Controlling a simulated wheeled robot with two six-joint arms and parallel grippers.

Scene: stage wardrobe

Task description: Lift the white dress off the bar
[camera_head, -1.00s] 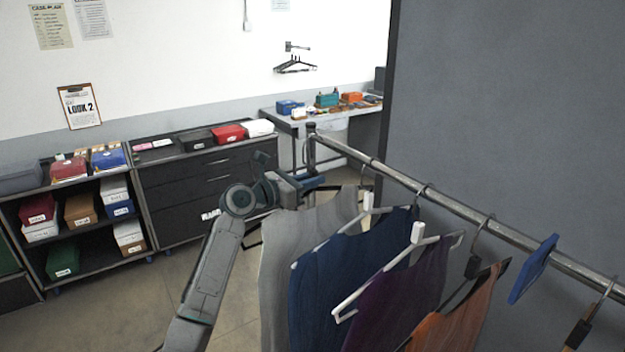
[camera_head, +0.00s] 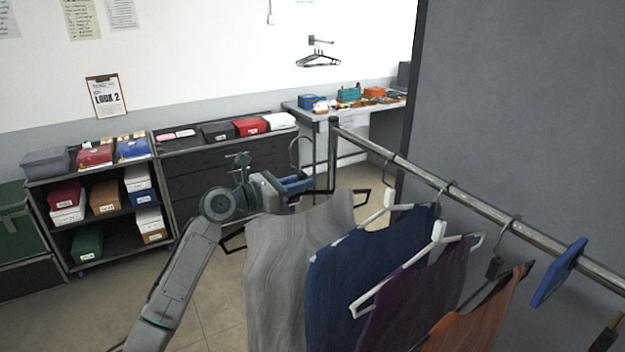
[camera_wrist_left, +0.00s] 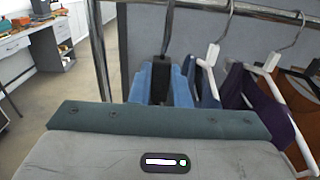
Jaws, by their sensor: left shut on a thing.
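The white dress (camera_head: 290,265) looks pale grey-white in the head view. It hangs on a black hanger (camera_head: 362,197) at the left end of the row of clothes. My left gripper (camera_head: 303,184) is shut on the hanger's black neck. In the left wrist view the black neck (camera_wrist_left: 163,75) sits between the blue finger pads, with the hook's stem rising above it. The bar (camera_head: 450,192) runs from its end post toward the lower right. The hook's top is out of frame in the wrist view, so I cannot tell whether it touches the bar. My right gripper is not in view.
A navy garment (camera_head: 345,270), a purple one (camera_head: 420,290) and an orange one (camera_head: 480,315) hang close beside the dress. A blue divider (camera_head: 558,272) sits on the bar. Shelves with boxes (camera_head: 105,200) stand at the back left. The floor at left is open.

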